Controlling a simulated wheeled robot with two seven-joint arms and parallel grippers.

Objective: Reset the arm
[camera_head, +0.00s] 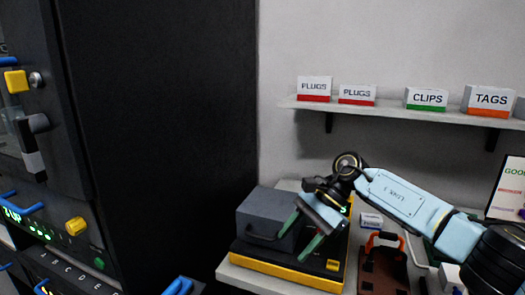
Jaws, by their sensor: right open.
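My right arm (402,199) comes in from the right, pale blue with black joints. My right gripper (290,248) has two green fingers spread apart, with nothing seen between them. It is in front of and over a grey box (258,217) with a dark handle, and its fingers cover part of the box. I cannot tell whether the fingers touch the box. My left gripper is not in view.
The box sits on a black and yellow base (285,273) on a light bench (240,277). A brown tool holder with a red handle (383,241) stands to the right. A black rack (160,130) fills the left. A wall shelf (390,110) holds labelled boxes.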

